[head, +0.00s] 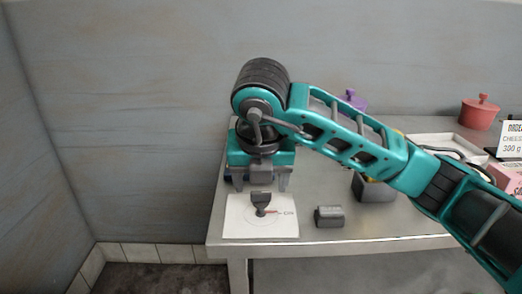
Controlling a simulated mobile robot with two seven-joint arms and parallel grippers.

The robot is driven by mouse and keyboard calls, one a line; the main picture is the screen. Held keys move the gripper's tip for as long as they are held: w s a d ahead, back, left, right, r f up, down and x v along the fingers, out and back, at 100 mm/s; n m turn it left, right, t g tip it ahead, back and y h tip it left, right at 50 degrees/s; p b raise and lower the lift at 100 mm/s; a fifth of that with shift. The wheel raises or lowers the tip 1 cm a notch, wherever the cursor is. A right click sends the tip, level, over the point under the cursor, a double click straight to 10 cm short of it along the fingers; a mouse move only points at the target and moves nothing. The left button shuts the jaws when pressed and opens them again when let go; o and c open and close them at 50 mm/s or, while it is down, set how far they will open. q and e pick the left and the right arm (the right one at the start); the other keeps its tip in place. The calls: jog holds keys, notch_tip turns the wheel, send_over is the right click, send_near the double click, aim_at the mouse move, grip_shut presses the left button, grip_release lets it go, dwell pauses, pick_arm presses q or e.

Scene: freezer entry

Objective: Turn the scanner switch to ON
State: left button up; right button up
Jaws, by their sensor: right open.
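The scanner switch is a white plate (236,221) near the left front corner of the metal table. A dark grey knob (261,204) stands at its middle, inside a thin circle. A small red mark and a label that seems to read ON lie to the right of the knob. My right gripper (261,186) is open and empty, fingers pointing down, at or just behind the top of the knob. I cannot tell whether it touches the knob. The knob's exact pointing direction is unclear. My left gripper is out of view.
A small grey block (329,216) lies right of the plate on the table (370,231). A grey box (374,188), purple pot (352,100), white tray (434,142), red pot (479,112) and a cheese sign (511,139) stand further right. My right arm spans above the table.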

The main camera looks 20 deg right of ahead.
pick_arm(q)
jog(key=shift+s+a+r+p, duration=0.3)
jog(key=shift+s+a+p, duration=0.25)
jog(key=shift+p, duration=0.5)
pick_arm(e)
jog(key=v, duration=0.9)
jog(key=shift+s+r, duration=0.2)
jog(key=shift+r, duration=0.15)
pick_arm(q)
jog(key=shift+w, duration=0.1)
